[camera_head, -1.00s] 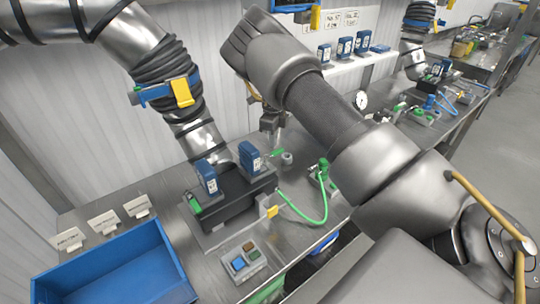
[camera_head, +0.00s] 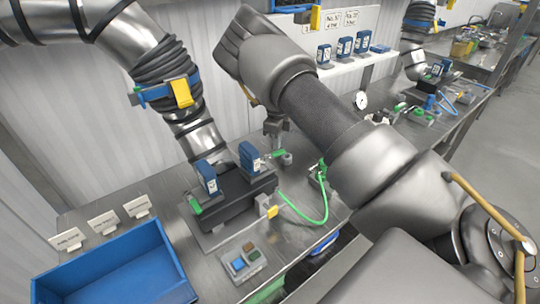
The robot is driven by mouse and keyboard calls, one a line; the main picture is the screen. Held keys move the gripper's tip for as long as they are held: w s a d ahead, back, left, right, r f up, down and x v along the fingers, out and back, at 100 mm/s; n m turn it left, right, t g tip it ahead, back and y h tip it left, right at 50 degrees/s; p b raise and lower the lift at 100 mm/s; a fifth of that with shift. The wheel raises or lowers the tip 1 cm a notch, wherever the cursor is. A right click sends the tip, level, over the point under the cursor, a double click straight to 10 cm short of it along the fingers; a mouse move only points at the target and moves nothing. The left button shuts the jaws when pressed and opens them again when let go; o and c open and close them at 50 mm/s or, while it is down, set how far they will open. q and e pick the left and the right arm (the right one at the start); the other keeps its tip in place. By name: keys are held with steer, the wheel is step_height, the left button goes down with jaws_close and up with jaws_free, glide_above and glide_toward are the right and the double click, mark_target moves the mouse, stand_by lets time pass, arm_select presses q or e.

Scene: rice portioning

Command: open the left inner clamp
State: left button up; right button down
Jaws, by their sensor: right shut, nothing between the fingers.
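A dark fixture block (camera_head: 232,206) on the metal bench carries two upright blue units, a left one (camera_head: 207,177) and a right one (camera_head: 249,157). A green clamp handle (camera_head: 195,205) shows at the block's left end. Another green handle (camera_head: 277,153) is by the right unit, next to a small grey round part (camera_head: 287,158). I cannot tell for sure which is the left inner clamp. My right gripper (camera_head: 274,139) points down just above the right green handle. It is shut and empty; contact with the handle is unclear.
A green hose (camera_head: 308,215) loops to a green valve (camera_head: 320,172). A button box (camera_head: 244,260) and a blue bin (camera_head: 120,268) are in front. My right arm covers the bench's right part.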

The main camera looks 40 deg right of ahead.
steer(key=shift+s, duration=0.25)
steer(key=shift+s+a, duration=0.15)
steer(key=shift+s, duration=0.85)
steer(key=shift+s+a, duration=0.3)
steer(key=shift+s, duration=0.25)
steer(key=shift+s+a, duration=0.25)
steer(key=shift+s, duration=0.25)
